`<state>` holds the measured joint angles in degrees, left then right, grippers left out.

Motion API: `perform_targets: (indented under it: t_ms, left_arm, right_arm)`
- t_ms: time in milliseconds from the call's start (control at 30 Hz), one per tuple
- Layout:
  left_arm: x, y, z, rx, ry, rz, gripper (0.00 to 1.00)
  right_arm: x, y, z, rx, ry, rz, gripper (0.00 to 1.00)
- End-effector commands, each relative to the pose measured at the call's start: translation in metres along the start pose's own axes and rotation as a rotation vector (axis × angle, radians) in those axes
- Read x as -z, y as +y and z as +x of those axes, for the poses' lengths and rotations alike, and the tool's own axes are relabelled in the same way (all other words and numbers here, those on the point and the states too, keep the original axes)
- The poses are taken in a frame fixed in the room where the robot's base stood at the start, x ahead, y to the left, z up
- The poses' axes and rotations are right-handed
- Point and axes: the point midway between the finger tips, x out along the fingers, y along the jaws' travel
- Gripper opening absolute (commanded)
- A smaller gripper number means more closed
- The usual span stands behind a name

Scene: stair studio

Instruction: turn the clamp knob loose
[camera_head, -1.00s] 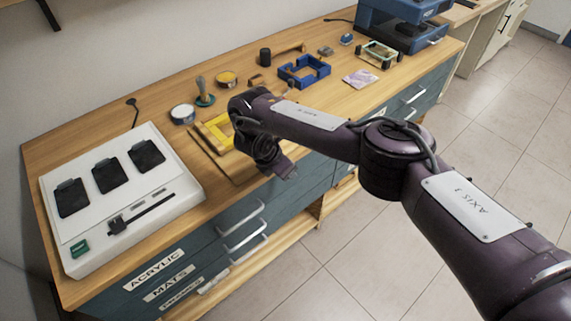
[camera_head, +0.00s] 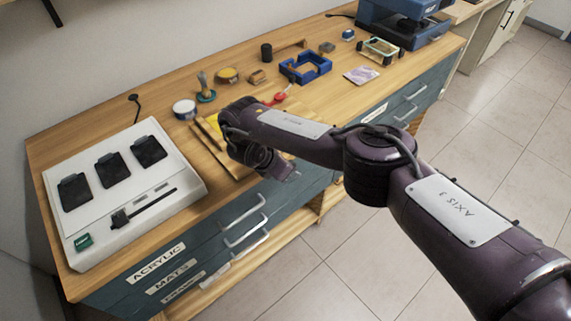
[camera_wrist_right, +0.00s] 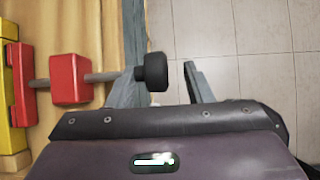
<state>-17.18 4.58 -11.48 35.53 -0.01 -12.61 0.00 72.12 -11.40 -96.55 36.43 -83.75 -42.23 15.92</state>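The clamp shows in the right wrist view as red blocks (camera_wrist_right: 70,79) with a grey rod running right to a black knob (camera_wrist_right: 151,72). The rod and knob stick out toward the bench edge. My right gripper (camera_wrist_right: 162,85) is open, with one finger on each side of the knob; a clear gap lies between the knob and the right finger. Whether the left finger touches the knob or rod, I cannot tell. In the head view my right gripper (camera_head: 278,167) is over the bench's front edge, and my arm hides the clamp there. My left gripper is not in view.
A yellow piece (camera_wrist_right: 12,95) lies beside the clamp. On the wooden bench (camera_head: 80,137) stand a white panel with black pads (camera_head: 190,192), a blue frame (camera_head: 306,68) and a red-handled item (camera_head: 282,94). Drawer handles (camera_head: 246,238) project below. The floor in front is clear.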

Motion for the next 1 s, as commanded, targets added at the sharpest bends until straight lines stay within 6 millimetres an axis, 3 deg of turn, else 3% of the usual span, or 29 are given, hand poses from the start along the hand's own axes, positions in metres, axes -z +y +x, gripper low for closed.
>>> perform_targets:
  t_ms: [533,1000]
  left_arm:
    - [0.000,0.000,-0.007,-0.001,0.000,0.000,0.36]
    - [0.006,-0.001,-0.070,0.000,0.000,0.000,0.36]
  right_arm:
    - [-0.004,0.002,-0.008,-0.006,-0.005,0.003,0.44]
    - [-0.005,0.001,-0.068,-0.003,-0.004,0.001,0.44]
